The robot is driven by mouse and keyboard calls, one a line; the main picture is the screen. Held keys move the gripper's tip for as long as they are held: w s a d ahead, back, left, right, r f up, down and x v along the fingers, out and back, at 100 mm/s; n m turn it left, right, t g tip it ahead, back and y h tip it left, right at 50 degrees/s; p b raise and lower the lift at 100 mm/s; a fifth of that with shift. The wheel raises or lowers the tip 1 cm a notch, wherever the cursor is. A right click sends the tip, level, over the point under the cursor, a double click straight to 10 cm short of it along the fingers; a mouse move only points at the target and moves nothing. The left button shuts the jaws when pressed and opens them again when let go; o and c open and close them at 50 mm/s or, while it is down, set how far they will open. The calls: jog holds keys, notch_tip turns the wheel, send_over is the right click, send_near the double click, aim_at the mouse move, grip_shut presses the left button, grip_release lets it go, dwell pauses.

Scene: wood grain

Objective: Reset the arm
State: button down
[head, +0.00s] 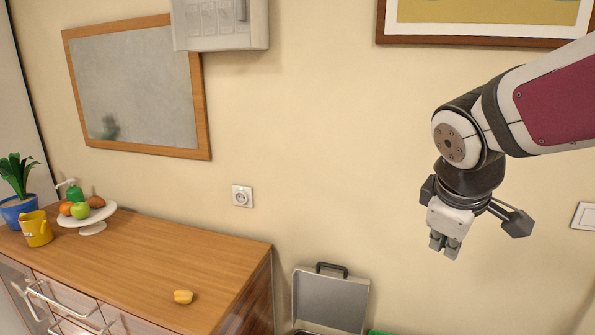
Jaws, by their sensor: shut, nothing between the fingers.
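My gripper (444,246) hangs at the right of the head view, pointing down, at the end of my raised white and dark red arm. Its fingers are shut and hold nothing. It is in front of the bare wall, to the right of the wooden dresser (150,265) and apart from everything on it.
An open grey case (330,300) stands right of the dresser. A framed picture (480,42) hangs near my arm.

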jog(key=s+a+m+y, duration=0.1)
jog(key=s+m, duration=0.3)
jog(key=s, duration=0.5)
jog(key=s+a+m+g+y+p, duration=0.1)
jog(key=s+a+m+y, duration=0.1)
jog(key=s, duration=0.8)
jog(key=a+m, duration=0.1)
jog(key=m, duration=0.1)
jog(key=shift+s+a+f+m, duration=0.2)
jog(key=shift+a+f+m, duration=0.1)
jog(key=shift+f, duration=0.1)
